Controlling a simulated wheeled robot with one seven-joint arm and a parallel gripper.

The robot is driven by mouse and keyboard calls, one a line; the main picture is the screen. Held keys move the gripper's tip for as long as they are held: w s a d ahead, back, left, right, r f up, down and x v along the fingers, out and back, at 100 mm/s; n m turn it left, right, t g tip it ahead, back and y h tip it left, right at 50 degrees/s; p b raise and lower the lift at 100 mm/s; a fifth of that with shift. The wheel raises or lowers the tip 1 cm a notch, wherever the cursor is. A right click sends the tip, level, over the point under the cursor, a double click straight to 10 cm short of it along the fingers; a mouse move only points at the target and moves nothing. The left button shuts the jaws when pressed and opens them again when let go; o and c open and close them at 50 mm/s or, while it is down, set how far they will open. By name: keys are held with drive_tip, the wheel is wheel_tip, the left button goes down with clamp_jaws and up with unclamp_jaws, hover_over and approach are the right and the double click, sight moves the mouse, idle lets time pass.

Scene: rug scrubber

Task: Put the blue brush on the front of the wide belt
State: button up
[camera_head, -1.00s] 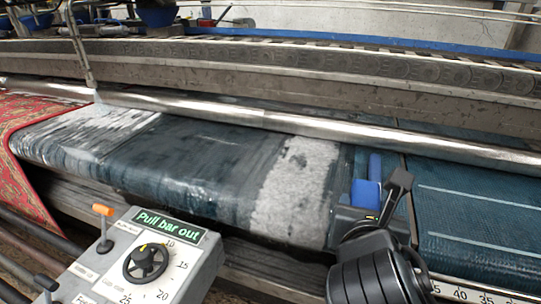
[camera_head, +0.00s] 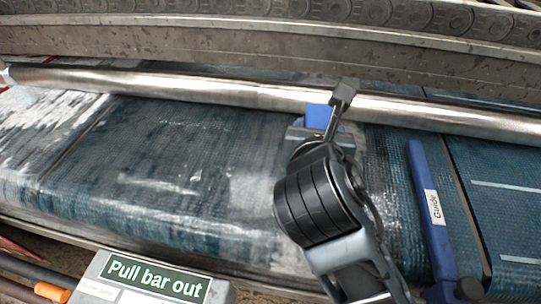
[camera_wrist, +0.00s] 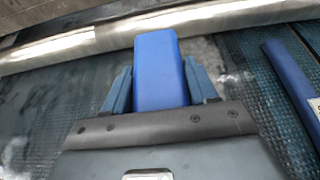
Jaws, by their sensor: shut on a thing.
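The blue brush (camera_wrist: 158,65) is a plain blue block between the blue-grey fingers of my gripper (camera_wrist: 159,88), which is shut on it. In the head view the brush (camera_head: 319,116) shows as a small blue patch beyond my gripper (camera_head: 309,132). It appears over the dark blue wide belt (camera_head: 170,145), near the metal roller. Its underside is hidden, so I cannot tell whether it touches the belt. The belt's near edge curves down towards me.
A shiny metal roller (camera_head: 220,92) runs across behind the brush. A blue bar labelled "Guide" (camera_head: 430,200) lies to the right of my arm. A control box with a "Pull bar out" sign (camera_head: 155,277) stands at the front left. Bare belt extends to the left.

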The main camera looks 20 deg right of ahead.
hover_over(264, 172)
wheel_tip(264, 172, down, 6)
drive_tip(key=shift+r+b, duration=0.1)
drive_tip(key=shift+b, duration=0.2)
drive_tip(key=shift+f, duration=2.05)
drive_tip(key=shift+f, duration=0.1)
drive_tip(key=o, duration=1.1)
drive_tip(key=v, duration=1.2)
drive_tip(key=shift+a, duration=0.1)
